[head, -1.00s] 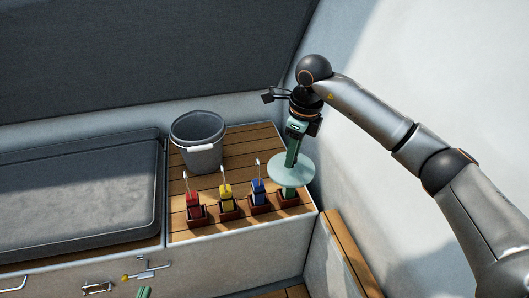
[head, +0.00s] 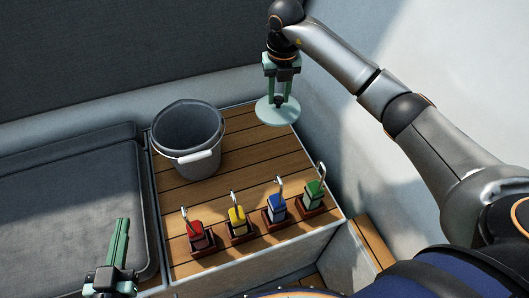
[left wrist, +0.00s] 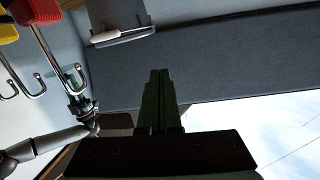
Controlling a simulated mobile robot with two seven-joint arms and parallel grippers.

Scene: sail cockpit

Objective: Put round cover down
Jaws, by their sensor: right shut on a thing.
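The round cover (head: 277,117) is a flat pale green disc at the back right of the wooden bench top (head: 245,155) in the head view. My right gripper (head: 279,97) points down and is shut on the cover from above. I cannot tell whether the disc touches the wood or hangs just above it. My left gripper (head: 121,238) is at the lower left, in front of the grey cushion, with its fingers together and nothing between them. Its closed fingers also show in the left wrist view (left wrist: 158,100).
A grey bucket (head: 188,135) stands left of the cover. Several hooked blocks, red (head: 197,232), yellow (head: 237,220), blue (head: 276,207) and green (head: 313,193), stand in dark holders along the front edge. The planks between them and the cover are clear. A pale wall rises at right.

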